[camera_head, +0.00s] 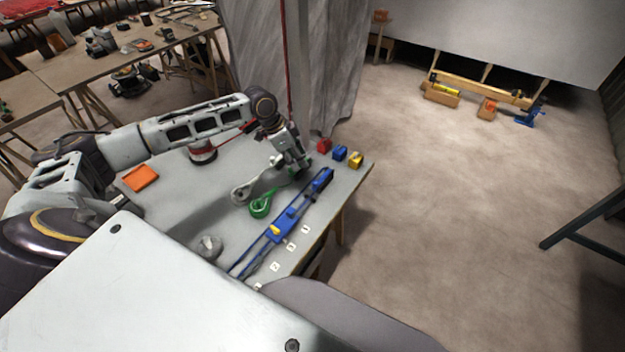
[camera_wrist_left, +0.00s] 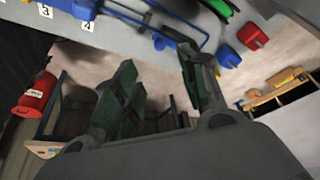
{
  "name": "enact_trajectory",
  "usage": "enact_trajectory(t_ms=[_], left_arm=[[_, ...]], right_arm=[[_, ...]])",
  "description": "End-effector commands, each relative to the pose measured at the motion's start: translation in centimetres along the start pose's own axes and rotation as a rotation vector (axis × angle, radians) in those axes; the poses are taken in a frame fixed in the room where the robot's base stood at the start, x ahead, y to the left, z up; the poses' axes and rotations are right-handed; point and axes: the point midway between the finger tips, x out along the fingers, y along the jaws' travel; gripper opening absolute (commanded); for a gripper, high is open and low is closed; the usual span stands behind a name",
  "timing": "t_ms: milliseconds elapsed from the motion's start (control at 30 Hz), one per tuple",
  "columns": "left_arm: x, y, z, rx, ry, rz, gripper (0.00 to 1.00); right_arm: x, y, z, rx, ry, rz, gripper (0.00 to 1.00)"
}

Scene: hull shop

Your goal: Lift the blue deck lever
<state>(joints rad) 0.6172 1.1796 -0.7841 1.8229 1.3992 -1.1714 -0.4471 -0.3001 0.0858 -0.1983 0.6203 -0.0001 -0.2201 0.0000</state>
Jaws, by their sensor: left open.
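The blue deck lever (camera_head: 286,224) lies along the front edge of the grey worktable, a long blue frame of thin rods with a blue block in its middle and a blue end (camera_head: 322,180) at the far right. Blue rods and blocks show at the top of the left wrist view (camera_wrist_left: 190,38). My left gripper (camera_head: 301,172) is open and empty, just left of and apparently above the lever's far end. Its two dark green fingers are spread in the left wrist view (camera_wrist_left: 160,68). I cannot tell whether it touches anything. My right gripper is out of view.
A green ring-ended tool (camera_head: 261,206) and a grey one lie left of the lever. Small red (camera_head: 323,145), blue (camera_head: 340,153) and yellow (camera_head: 356,160) blocks stand at the table's far corner. An orange tray (camera_head: 140,178) lies at the left.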

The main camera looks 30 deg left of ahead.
Motion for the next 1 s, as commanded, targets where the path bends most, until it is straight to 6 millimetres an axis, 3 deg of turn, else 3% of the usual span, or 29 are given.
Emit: enact_trajectory(t_ms=[600, 1000], left_arm=[[6.8, 0.0, -0.1, -0.002, 0.0, 0.001, 0.42], [11.4, 0.0, 0.0, 0.0, 0.0, 0.0, 0.42]], right_arm=[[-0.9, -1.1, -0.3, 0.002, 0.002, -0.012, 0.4], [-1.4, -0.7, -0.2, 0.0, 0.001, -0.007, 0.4]])
